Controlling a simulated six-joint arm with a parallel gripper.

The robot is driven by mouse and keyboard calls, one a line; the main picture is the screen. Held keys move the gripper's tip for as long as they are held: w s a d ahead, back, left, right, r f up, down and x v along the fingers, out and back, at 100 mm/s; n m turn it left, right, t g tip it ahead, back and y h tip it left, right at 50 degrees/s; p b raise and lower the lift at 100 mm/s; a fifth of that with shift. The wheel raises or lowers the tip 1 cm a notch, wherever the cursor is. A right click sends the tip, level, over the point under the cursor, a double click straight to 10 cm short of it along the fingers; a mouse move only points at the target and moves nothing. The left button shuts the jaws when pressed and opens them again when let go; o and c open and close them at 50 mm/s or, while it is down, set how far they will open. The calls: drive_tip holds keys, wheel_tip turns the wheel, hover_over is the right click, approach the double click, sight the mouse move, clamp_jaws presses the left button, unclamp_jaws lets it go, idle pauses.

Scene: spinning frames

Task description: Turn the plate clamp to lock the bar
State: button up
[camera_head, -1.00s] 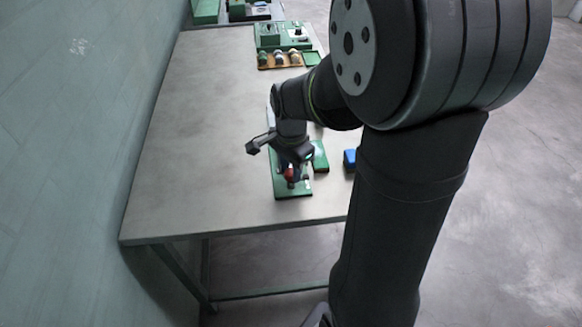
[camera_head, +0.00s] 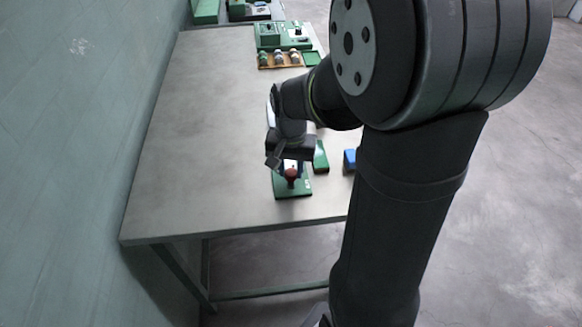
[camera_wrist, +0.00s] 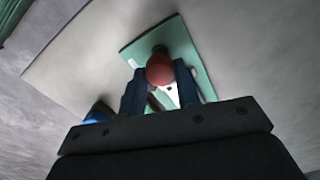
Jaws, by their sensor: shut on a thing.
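The green base plate (camera_head: 294,191) lies flat near the table's front edge, and it also shows in the wrist view (camera_wrist: 190,50). The plate clamp's red ball knob (camera_head: 291,174) stands above that plate. In the wrist view the red knob (camera_wrist: 160,70) sits between the two dark blue fingers of my gripper (camera_wrist: 158,76). My gripper is shut on the plate clamp and stands over the plate from above. The bar and the rest of the clamp are mostly hidden by my fingers and wrist, so I cannot tell how the bar sits.
A green block (camera_head: 320,158) and a blue block (camera_head: 349,158) stand close on the right. A brown tray (camera_head: 264,67) with several spools and a green device (camera_head: 270,32) are at the back. The left of the table (camera_head: 190,150) is clear.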

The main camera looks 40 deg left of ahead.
sight(291, 172)
drive_tip(key=n, duration=0.5)
drive_tip(key=shift+n, duration=2.5)
drive_tip(key=o, duration=1)
drive_tip(key=shift+c, duration=0.2)
drive_tip(key=shift+r, duration=0.15)
wheel_tip(291, 172, up, 17)
